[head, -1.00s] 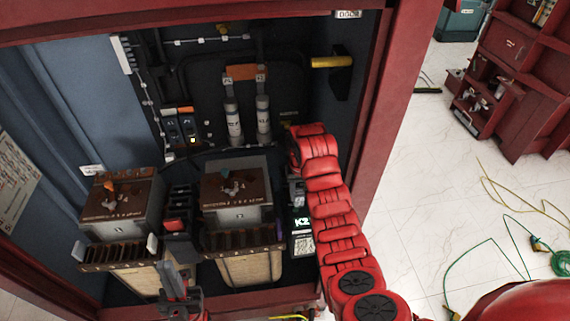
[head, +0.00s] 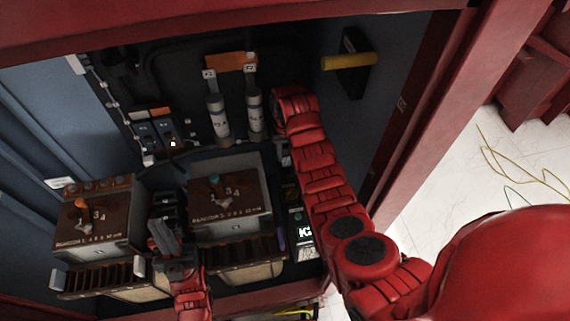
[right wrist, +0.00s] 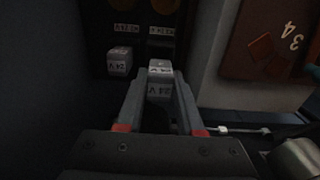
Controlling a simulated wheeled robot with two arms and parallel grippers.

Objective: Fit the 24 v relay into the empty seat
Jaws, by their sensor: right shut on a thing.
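In the right wrist view my right gripper (right wrist: 160,98) is shut on a pale grey relay (right wrist: 159,70) marked 24 V. A similar grey block (right wrist: 118,62), also marked 24 V, sits to its left on a dark panel. Small white labels (right wrist: 160,30) run along the panel beyond the held relay. I cannot tell whether the relay touches the panel, and the empty seat is not clearly seen. In the head view my red right arm hides the right gripper and the relay. My left gripper (head: 163,237) is over the gap between two brown-topped transformers; its jaw opening is unclear.
The left transformer (head: 95,218) and right transformer (head: 228,192) fill the cabinet's lower part. Two pale fuses (head: 218,120) stand at the back beside dark switches (head: 155,135). A yellow handle (head: 349,62) juts from the right wall. A block with a lit label (head: 304,233) stands beside my right arm.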

